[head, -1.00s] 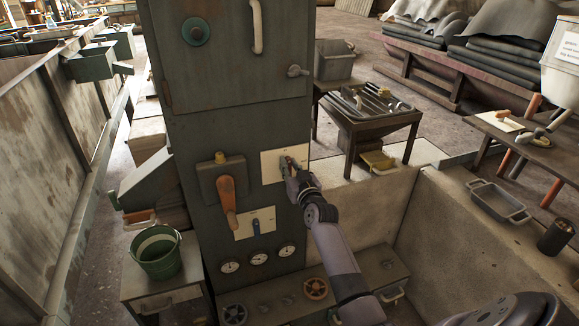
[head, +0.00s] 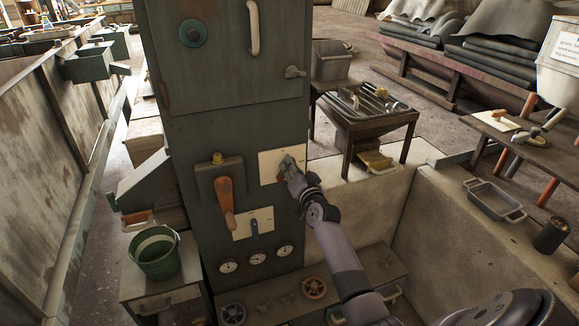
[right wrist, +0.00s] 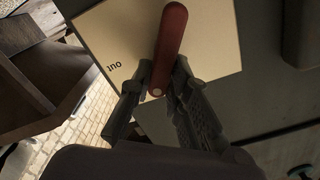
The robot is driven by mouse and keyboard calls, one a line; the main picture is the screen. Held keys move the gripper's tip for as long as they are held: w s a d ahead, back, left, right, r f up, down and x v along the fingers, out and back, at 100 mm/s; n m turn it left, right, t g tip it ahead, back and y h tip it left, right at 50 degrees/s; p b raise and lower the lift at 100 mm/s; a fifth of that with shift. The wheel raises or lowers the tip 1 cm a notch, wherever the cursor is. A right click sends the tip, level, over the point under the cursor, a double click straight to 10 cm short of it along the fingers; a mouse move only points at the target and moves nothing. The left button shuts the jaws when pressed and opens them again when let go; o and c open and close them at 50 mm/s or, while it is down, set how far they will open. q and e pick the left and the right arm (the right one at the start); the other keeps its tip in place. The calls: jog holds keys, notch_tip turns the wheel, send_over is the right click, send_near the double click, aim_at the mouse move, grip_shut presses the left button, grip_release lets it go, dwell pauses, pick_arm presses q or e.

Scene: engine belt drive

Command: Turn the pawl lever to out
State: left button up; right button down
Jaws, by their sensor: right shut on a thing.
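The pawl lever is a red handle (right wrist: 170,40) on a cream plate (right wrist: 215,45) with the word OUT printed near its left edge in the right wrist view. My right gripper (right wrist: 161,78) is shut on the lever's near end, with a finger on each side. In that view the handle runs upward from the fingers, not toward the word. In the head view the plate (head: 270,163) is on the cabinet front. My right gripper (head: 287,167) is in front of it, hiding much of the lever. My left gripper is not in view.
An orange-handled lever (head: 226,200) sits left of the plate on the tall green cabinet (head: 230,110). Below are a small blue-lever plate (head: 265,217) and gauges (head: 256,258). A green bucket (head: 157,258) stands at lower left. A dark table (head: 365,122) is behind, to the right.

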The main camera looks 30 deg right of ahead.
jog(key=shift+s+d+f+m+b, duration=0.15)
jog(key=shift+f+m, duration=0.25)
jog(key=shift+m, duration=1.4)
jog(key=shift+w+d+f+m+b, duration=0.1)
jog(key=shift+d+f+m+b, duration=0.2)
jog(key=shift+m, duration=1.5)
jog(key=shift+s+f+m+b, duration=0.1)
jog(key=shift+f+m, duration=0.35)
jog(key=shift+m, duration=1.35)
jog(key=c, duration=1.5)
grip_release()
jog(key=shift+r, duration=0.1)
jog(key=v, duration=1.2)
